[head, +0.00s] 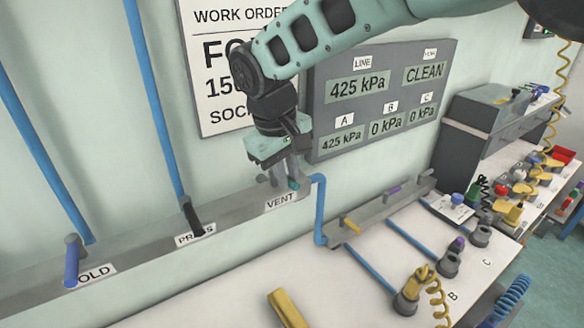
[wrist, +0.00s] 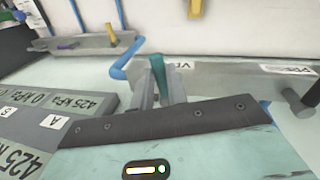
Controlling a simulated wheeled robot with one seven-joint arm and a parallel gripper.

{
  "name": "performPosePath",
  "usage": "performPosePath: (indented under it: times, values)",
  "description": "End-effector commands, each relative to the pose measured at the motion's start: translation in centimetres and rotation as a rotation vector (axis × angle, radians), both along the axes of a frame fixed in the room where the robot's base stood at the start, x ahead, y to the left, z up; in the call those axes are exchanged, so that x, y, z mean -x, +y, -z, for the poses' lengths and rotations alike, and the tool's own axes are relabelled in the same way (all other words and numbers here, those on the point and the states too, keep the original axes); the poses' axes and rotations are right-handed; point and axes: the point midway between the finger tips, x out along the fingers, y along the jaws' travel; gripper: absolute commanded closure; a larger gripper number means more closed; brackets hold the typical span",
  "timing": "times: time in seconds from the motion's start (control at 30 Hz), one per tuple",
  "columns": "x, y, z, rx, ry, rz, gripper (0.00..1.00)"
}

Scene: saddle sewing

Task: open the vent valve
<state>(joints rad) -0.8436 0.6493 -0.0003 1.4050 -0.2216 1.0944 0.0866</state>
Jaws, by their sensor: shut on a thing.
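The vent valve has a teal handle (head: 294,184) just above the VENT label (head: 281,200) on the grey wall rail. In the wrist view the teal handle (wrist: 158,72) stands between my fingers. My gripper (head: 287,172) is shut on this handle, and it also shows in the wrist view (wrist: 161,93). The fingers hide part of the handle and its base. The gauge board (head: 376,98) reads LINE 425 kPa and CLEAN, with A at 425 kPa and B and C at 0 kPa.
A black handle (head: 192,217) stands by the press label and a blue handle (head: 72,264) by a partly hidden "OLD" label. Right of the vent, a rail carries a yellow handle (head: 351,226) and a purple handle (head: 394,191). A yellow block (head: 287,308) lies on the white bench.

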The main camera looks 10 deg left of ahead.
Motion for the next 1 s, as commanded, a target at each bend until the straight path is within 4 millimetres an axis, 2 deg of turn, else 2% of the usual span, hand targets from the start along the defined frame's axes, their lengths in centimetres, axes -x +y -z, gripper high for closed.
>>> performPosePath:
  times: [0.33, 0.87, 0.9, 0.97, 1.0]
  values:
    - [0.42, 0.55, -0.1, -0.001, 0.0, 0.141, 1.0]
    - [0.48, 0.62, -0.08, -0.002, 0.0, 0.166, 1.0]
    - [0.49, 0.63, -0.08, -0.002, 0.0, 0.166, 0.82]
    - [0.49, 0.63, -0.08, -0.002, 0.0, 0.165, 0.66]
    - [0.49, 0.63, -0.08, -0.002, 0.0, 0.165, 0.63]
